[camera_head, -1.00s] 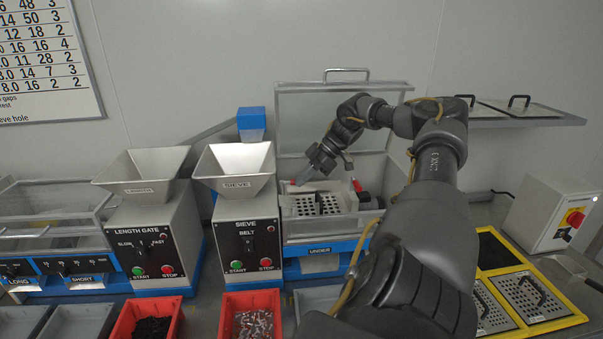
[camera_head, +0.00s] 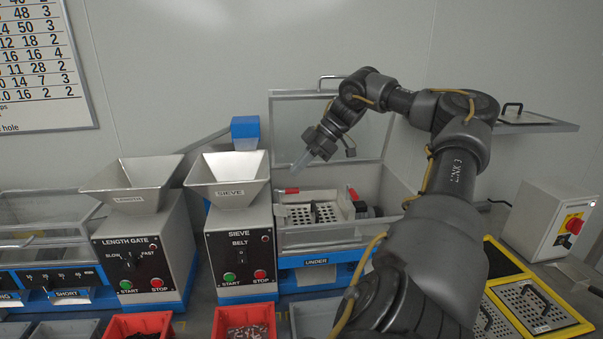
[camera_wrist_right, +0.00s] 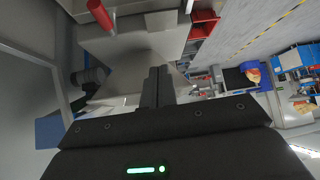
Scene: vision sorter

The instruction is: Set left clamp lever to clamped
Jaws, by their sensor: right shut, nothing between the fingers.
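The left clamp lever (camera_head: 289,190) has a red handle and lies low, nearly flat, at the left of the open sieve box (camera_head: 310,240). The right clamp lever (camera_head: 353,193) has a red handle, tilted more upright, at the box's right side. My right gripper (camera_head: 300,166) is shut and empty, above the left lever and apart from it. In the right wrist view its fingers (camera_wrist_right: 158,80) are together, and a red handle (camera_wrist_right: 100,15) shows at the upper left; I cannot tell which lever it belongs to. My left gripper is out of view.
The clear lid (camera_head: 325,95) stands open behind the box. The sieve hopper (camera_head: 228,168) and length hopper (camera_head: 128,174) stand left of it. A control box (camera_head: 542,220) and yellow-framed trays (camera_head: 560,318) are at the right. Red bins (camera_head: 245,312) stand in front.

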